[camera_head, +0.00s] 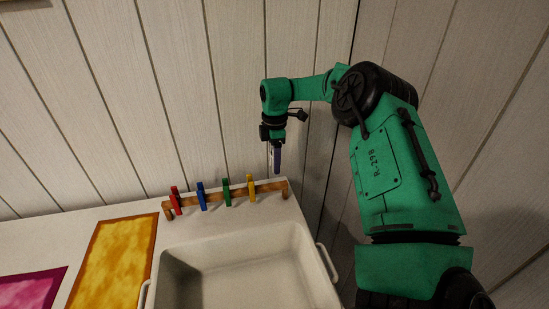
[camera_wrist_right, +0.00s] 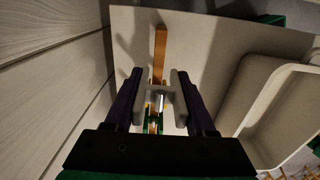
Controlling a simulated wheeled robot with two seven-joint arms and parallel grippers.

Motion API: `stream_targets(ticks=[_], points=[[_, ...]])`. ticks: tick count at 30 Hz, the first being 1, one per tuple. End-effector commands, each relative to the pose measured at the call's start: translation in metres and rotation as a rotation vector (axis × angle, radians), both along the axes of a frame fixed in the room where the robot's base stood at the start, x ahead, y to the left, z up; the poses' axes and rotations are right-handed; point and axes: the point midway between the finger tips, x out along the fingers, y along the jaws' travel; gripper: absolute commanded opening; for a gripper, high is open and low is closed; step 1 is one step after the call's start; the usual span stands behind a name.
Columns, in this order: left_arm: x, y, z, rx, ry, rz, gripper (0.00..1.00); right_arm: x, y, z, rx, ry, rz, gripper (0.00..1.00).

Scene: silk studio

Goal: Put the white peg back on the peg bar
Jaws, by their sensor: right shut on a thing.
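The wooden peg bar (camera_head: 270,188) stands along the back edge of the white table. It carries a red peg (camera_head: 175,201), a blue peg (camera_head: 201,195), a green peg (camera_head: 226,191) and a yellow peg (camera_head: 251,188). My right gripper (camera_head: 277,170) points down above the bar's right end. In the right wrist view it is shut on the pale white peg (camera_wrist_right: 168,92), which sits between its dark fingers. The bar (camera_wrist_right: 160,50) shows beyond and below the peg there. In the head view the fingers mostly hide the white peg. I cannot tell whether it touches the bar.
A pale tray with handles (camera_head: 325,262) stands in front of the bar. A yellow-orange cloth (camera_head: 112,262) and a magenta cloth (camera_head: 28,290) lie to the left. A plank wall (camera_head: 150,90) rises close behind the bar.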

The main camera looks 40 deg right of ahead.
Motion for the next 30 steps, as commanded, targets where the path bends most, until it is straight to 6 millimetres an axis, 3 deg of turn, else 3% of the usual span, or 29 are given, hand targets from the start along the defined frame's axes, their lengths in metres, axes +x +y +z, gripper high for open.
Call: stream_targets(ticks=[15, 28, 30], points=[[0.005, -0.001, -0.021, -0.001, -0.009, 0.0, 0.5, 0.0, 0.0, -0.042, 0.0, 0.001, 0.0, 0.03], [0.006, -0.004, -0.027, -0.005, -0.01, 0.0, 0.5, -0.001, 0.0, -0.072, 0.0, 0.001, -0.001, 0.03], [0.006, -0.004, -0.037, -0.005, -0.01, 0.0, 0.5, 0.0, 0.0, -0.08, -0.001, 0.0, 0.0, 0.03]])
